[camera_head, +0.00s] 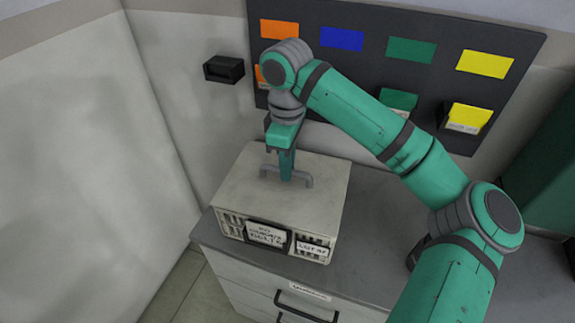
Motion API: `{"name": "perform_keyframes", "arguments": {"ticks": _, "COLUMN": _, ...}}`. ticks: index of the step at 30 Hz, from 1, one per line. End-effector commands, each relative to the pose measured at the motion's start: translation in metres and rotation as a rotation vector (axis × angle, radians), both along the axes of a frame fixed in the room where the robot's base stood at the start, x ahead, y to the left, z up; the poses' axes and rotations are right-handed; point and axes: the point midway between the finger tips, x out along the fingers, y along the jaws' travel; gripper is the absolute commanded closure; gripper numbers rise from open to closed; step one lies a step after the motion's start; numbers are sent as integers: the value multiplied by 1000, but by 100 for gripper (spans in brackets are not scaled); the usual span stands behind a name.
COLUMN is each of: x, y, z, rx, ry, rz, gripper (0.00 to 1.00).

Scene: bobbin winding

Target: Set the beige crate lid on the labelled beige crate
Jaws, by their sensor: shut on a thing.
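The beige crate (228,224) stands on the left end of the grey cabinet top, with two white labels on its front, one reading "LOT 37" (311,249). The beige crate lid (325,178) covers the crate's top and appears to lie on it; a small gap cannot be ruled out. A grey bar handle (304,180) rises from the lid's middle. My gripper (287,176) points down from above and is shut on the lid handle. The gripper's fingers hide part of the handle and the lid behind it.
The grey cabinet top (365,240) is clear to the right of the crate, below my arm. A dark wall board (437,22) with coloured panels and bins stands behind. A black wall box (223,69) is at back left. A drawer handle (306,307) juts out in front.

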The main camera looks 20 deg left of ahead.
Motion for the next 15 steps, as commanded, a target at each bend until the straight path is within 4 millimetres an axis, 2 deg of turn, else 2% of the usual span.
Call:
{"name": "perform_keyframes", "arguments": {"ticks": 1, "x": 0, "y": 0, "z": 0, "rx": 0, "ry": 0, "rz": 0, "gripper": 83}}
{"name": "perform_keyframes", "arguments": {"ticks": 3, "x": 0, "y": 0, "z": 0, "rx": 0, "ry": 0, "rz": 0, "gripper": 67}}
{"name": "perform_keyframes", "arguments": {"ticks": 15, "x": 0, "y": 0, "z": 6, "rx": 1, "ry": -1, "rz": 0, "gripper": 66}}
